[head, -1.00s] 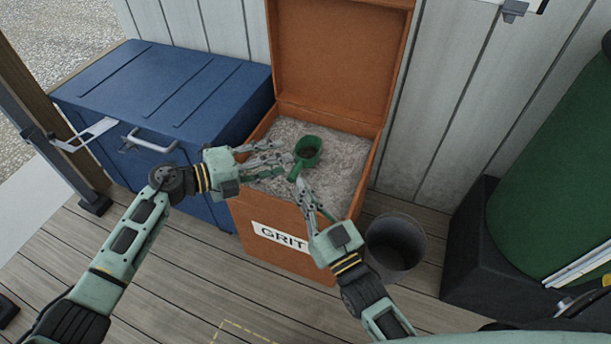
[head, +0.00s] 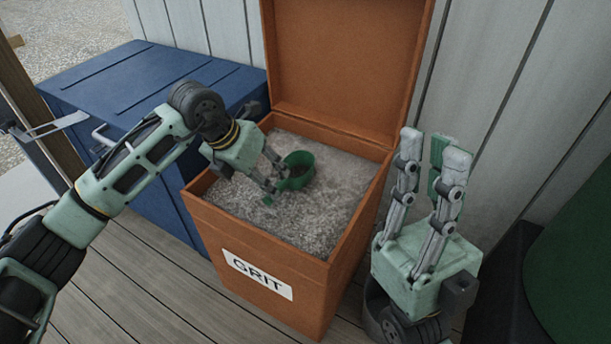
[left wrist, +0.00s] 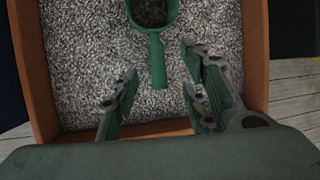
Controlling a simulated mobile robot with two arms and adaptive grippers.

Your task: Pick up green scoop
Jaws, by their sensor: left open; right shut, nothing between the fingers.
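The green scoop (head: 299,166) lies on the grey grit inside the orange grit box (head: 228,228). Its cup faces up and holds some dark grit. In the left wrist view, the scoop's handle (left wrist: 157,62) points down toward my left gripper (left wrist: 160,90). The fingers are open and apart, one on each side of the line of the handle, near its end. In the head view my left gripper (head: 273,184) reaches into the box and partly hides the handle. My right gripper (head: 430,150) is shut and empty, fingers pointing up, right of the box.
The box's open lid (head: 345,60) stands upright behind the grit. A blue chest (head: 140,80) stands close on the left. A large green container (head: 585,250) stands at right.

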